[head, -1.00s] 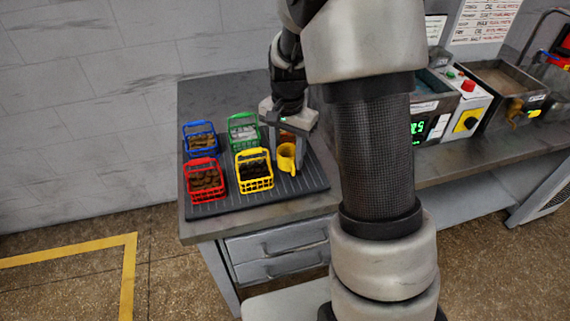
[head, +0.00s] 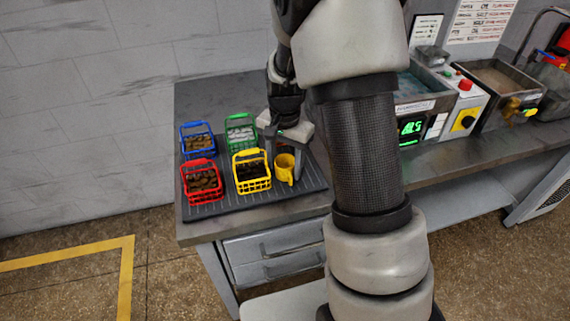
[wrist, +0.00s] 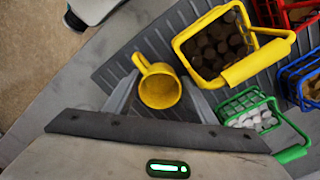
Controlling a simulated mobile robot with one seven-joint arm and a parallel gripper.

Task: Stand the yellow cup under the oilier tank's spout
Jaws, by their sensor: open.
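The yellow cup (head: 284,167) stands on the dark ribbed mat, right of the yellow basket. In the wrist view the cup (wrist: 160,91) shows from above, its handle toward the upper left. My gripper (head: 284,158) is low over the cup and open. In the wrist view its fingers (wrist: 161,80) lie on either side of the cup; I cannot tell whether they touch it. Two tanks stand at the right: one with bluish-grey liquid (head: 428,97) and one with brownish liquid (head: 511,98). A brass spout with a yellow handle (head: 513,108) is on the brownish tank's front. The other tank's spout is not visible.
Blue (head: 198,141), green (head: 240,132), red (head: 202,183) and yellow (head: 251,172) baskets with contents crowd the mat (head: 230,205) left of the cup. A control box (head: 464,105) stands between the tanks. The bench front (head: 460,150) looks clear. My arm hides the middle of the bench.

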